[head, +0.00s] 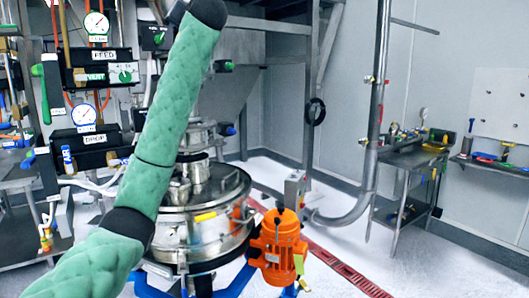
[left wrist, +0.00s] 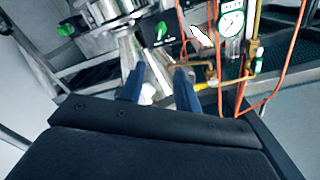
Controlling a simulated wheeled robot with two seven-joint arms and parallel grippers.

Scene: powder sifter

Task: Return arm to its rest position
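My left arm (head: 177,105), in a green quilted sleeve, comes in from the lower left of the head view. It rises steeply past the sifter and leaves at the top edge, so its gripper is outside that view. In the left wrist view my left gripper (left wrist: 160,82) shows two blue fingers set apart, with no held object visible between them. Beyond the fingers are a pressure gauge (left wrist: 231,24), orange hoses and a green knob (left wrist: 161,30). My right arm and right gripper show in neither view.
The round steel sifter (head: 205,222) stands behind my arm, with an orange motor (head: 278,243) at its right. A panel with gauges and valves (head: 97,70) is at the left. A steel pipe (head: 373,120) and side table (head: 412,160) stand right. Floor is open at lower right.

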